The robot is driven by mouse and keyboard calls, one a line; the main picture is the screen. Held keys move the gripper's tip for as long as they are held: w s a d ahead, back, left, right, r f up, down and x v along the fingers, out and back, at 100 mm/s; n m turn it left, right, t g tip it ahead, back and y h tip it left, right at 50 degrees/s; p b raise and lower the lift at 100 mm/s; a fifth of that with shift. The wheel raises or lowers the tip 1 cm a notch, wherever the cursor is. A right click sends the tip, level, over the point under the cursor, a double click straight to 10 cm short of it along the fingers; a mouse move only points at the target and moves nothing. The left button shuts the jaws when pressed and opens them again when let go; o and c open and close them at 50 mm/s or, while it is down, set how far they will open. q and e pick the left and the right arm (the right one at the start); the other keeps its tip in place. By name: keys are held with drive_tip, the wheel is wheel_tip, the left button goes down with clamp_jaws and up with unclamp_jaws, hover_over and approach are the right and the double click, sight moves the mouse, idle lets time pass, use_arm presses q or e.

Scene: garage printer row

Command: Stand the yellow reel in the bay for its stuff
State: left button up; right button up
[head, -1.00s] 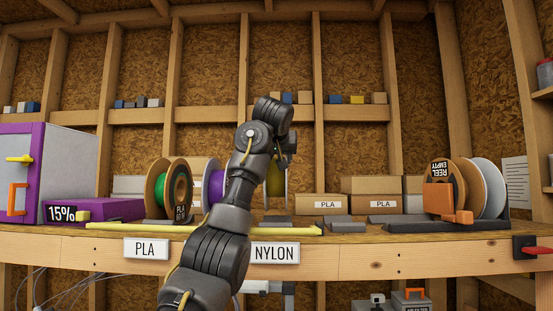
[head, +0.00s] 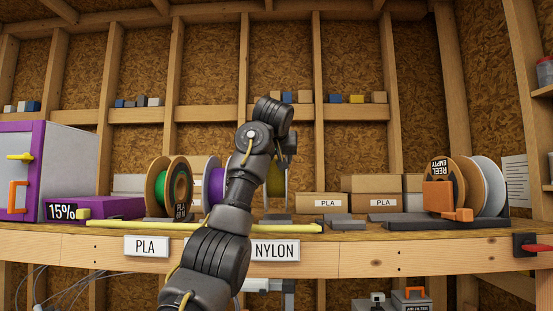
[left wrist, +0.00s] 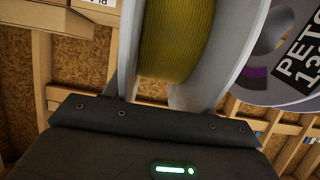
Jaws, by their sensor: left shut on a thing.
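The yellow reel (head: 277,182) stands upright above the bench behind the NYLON sign (head: 275,251), partly hidden by my left arm. Its yellow winding (left wrist: 177,40) and pale flanges fill the upper middle of the left wrist view. My left gripper (head: 288,150) is shut on the reel near its top; the fingertips are hard to make out. I cannot tell whether the reel's bottom touches the low grey base below it. The reel's own label is not visible. A PLA sign (head: 146,246) is on the bench front. My right gripper is not in view.
A green reel (head: 180,187) and a purple reel (head: 215,187) stand left of the yellow one; the purple one's label starts PETG. A yellow bar (head: 120,223) lies along the front. Low grey blocks (head: 343,223) lie right. An orange-fronted holder (head: 440,197) carries reels farther right.

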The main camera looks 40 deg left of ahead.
sight(276, 166)
use_arm(q)
drive_tip(key=shift+f+b, duration=0.7)
drive_tip(key=shift+f, duration=0.2)
drive_tip(key=shift+f, duration=0.1)
idle(0.4)
drive_tip(key=shift+f+b, duration=0.7)
drive_tip(key=shift+r, duration=0.1)
drive_tip(key=o, duration=2)
